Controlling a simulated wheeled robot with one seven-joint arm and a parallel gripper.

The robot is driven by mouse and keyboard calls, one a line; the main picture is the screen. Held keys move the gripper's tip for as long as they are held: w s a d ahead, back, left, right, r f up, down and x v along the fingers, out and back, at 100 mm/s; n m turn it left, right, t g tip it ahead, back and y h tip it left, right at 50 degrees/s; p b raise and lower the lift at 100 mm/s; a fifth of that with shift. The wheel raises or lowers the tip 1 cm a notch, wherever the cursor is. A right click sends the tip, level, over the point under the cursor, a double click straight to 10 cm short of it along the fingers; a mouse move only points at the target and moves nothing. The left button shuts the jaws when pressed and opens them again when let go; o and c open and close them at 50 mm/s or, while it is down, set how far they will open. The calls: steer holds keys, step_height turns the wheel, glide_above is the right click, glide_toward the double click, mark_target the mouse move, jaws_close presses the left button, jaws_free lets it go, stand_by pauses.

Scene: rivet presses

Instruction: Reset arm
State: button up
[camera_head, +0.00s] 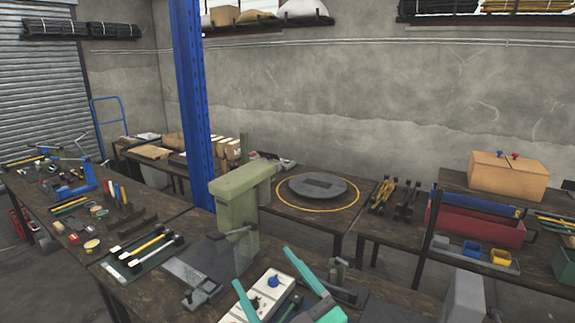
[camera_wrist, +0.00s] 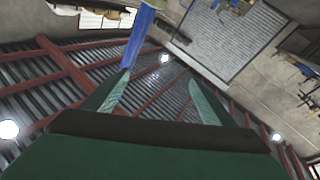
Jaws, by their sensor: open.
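My gripper (camera_head: 271,283) shows at the bottom middle of the head view, with its two teal fingers apart and nothing between them. It is in front of the workbench with the green press (camera_head: 240,205). In the wrist view my gripper (camera_wrist: 155,100) has its fingers spread, and that view looks up toward the roof beams and lamps. A white control box (camera_head: 262,293) with a blue knob lies behind the fingers on the bench and is partly hidden.
A blue post (camera_head: 192,100) rises behind the bench. A round grey plate (camera_head: 317,188) lies on the rear table. A red toolbox (camera_head: 478,218) and an orange box (camera_head: 508,176) stand at the right. Hand tools (camera_head: 146,248) crowd the left bench.

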steer(key=s+d+f+m+t+h, duration=0.1)
steer(key=s+f+m+h, duration=0.3)
steer(key=f, duration=0.4)
steer(key=s+f+m+h, duration=0.3)
steer(key=f+m+h, duration=0.25)
steer(key=f, duration=0.25)
steer(key=s+d+f+m+t+h, duration=0.1)
steer(key=s+f+m+h, duration=0.2)
steer(key=f+m, duration=0.45)
steer(key=s+f+n+g, duration=0.1)
steer(key=s+f+n, duration=0.2)
steer(key=s+f, duration=0.3)
steer(key=s+d+f+n+g+y, duration=0.1)
steer(key=s+f, duration=0.5)
steer(key=s, duration=1.1)
steer(key=n+g, duration=0.1)
steer(key=n, duration=0.1)
steer(key=shift+s+d+n+g, duration=0.2)
steer(key=shift+s+n+g, duration=0.1)
